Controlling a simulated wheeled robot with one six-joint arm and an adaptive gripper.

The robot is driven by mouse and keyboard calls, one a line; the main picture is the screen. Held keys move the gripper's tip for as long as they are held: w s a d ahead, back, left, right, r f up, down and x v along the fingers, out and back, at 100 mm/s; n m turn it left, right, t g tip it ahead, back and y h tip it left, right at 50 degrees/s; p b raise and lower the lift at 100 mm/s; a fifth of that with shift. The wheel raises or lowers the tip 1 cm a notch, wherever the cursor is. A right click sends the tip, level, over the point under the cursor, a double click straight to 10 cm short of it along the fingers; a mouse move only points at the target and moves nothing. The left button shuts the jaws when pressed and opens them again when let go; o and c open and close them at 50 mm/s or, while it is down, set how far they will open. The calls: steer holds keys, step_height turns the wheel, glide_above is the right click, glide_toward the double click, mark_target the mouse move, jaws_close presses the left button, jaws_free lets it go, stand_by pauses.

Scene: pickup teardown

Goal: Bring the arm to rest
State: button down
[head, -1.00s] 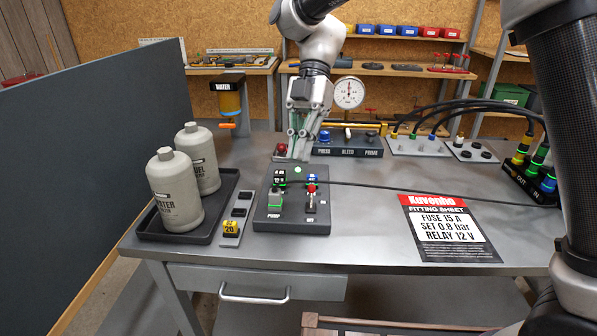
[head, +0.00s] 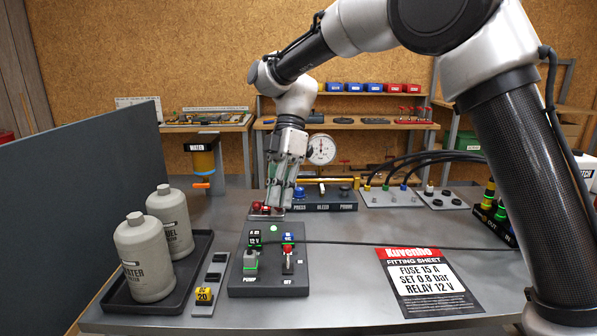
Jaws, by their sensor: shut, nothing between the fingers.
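My arm reaches in from the right side of the head view, arches over the bench and bends down at the wrist. My gripper (head: 278,206) points down over the back middle of the bench. Its fingers are shut with nothing between them. The fingertips are near a small base with red buttons (head: 262,207), behind the dark switch panel (head: 268,275). I cannot tell whether the fingertips touch anything.
A tray (head: 122,299) with two grey bottles (head: 145,258) stands at the left, beside a dark partition (head: 80,195). A fitting sheet (head: 428,282) lies at the right. A gauge (head: 321,149), a press/bleed/prime block (head: 325,206) and hose connectors (head: 390,197) stand behind. A cable crosses the bench.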

steer(key=s+d+m+t, duration=0.3)
steer(key=d+m+t, duration=0.2)
steer(key=d+m, duration=1.35)
steer(key=s+d+r+m+t, duration=0.1)
steer(key=s+d+m, duration=0.1)
steer(key=s+d, duration=0.2)
steer(key=s+d+r+m+t+h, duration=0.1)
steer(key=s+d, duration=0.4)
steer(key=d, duration=0.6)
steer(key=s+d+r+m+t, duration=0.1)
steer(key=s+d+m+t, duration=0.2)
steer(key=d, duration=0.5)
steer(key=shift+s+d+h, duration=0.15)
steer(key=shift+s+h, duration=0.15)
steer(key=shift+s, duration=0.6)
steer(key=shift+r, duration=0.1)
